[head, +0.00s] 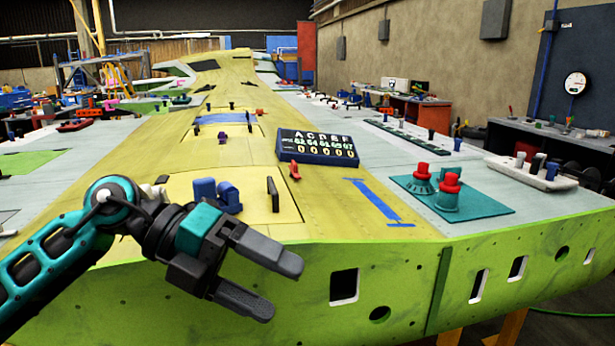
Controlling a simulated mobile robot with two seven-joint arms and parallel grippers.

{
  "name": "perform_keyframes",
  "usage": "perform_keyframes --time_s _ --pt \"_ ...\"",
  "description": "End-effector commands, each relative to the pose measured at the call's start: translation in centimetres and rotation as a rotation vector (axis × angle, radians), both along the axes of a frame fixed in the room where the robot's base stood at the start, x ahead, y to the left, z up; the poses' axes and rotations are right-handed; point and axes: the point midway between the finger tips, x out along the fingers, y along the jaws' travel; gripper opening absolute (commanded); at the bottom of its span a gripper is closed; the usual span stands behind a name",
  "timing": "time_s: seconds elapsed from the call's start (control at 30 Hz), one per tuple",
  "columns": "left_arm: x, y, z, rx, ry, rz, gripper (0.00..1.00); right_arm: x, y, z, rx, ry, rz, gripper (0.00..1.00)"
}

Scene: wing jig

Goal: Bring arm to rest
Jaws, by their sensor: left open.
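My left gripper (258,276) shows in the head view, on an arm that comes in from the lower left. Its two dark grey fingers are apart with nothing between them, and they point right and down. The fingers show in front of the green front edge of the wing (405,280). Whether the gripper touches the wing cannot be told. My right gripper is not in view.
On the wing stand a black display box (317,147), blue blocks (216,194), a teal mat (485,199) with red-topped knobs (447,190), and a white tray (530,172). Blue tape (372,202) marks the yellow surface. Workbenches line the right wall.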

Motion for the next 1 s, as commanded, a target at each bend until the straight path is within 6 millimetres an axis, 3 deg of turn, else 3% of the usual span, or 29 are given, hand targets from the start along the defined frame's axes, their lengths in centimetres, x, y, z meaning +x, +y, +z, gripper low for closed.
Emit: perform_keyframes --time_s 0.1,0.2,0.33,0.47,0.57,0.73,0.9,1.0 --pt "-0.9 -2.5 0.1 -0.285 0.134 0.026 0.83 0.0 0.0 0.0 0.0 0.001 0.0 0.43" --pt "-0.6 -3.4 0.6 -0.511 0.247 0.104 0.83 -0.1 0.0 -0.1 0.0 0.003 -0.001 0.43" --pt "1.0 -2.8 0.0 -0.77 0.408 0.273 0.83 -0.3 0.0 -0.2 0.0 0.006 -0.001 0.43" --pt "3.3 -0.8 -2.5 -0.976 0.581 0.512 0.83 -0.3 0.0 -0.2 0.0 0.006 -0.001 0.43" --pt "4.7 1.5 -6.3 -1.087 0.722 0.735 0.83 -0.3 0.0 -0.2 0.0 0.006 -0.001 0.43" --pt "4.8 6.1 -15.8 -1.166 0.975 1.167 0.83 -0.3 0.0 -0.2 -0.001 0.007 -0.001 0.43" --pt "0.3 10.0 -26.9 -1.097 1.23 1.603 0.83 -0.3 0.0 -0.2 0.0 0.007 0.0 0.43" --pt "-3.4 11.4 -31.7 -1.021 1.351 1.793 0.83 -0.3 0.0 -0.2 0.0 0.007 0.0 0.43"
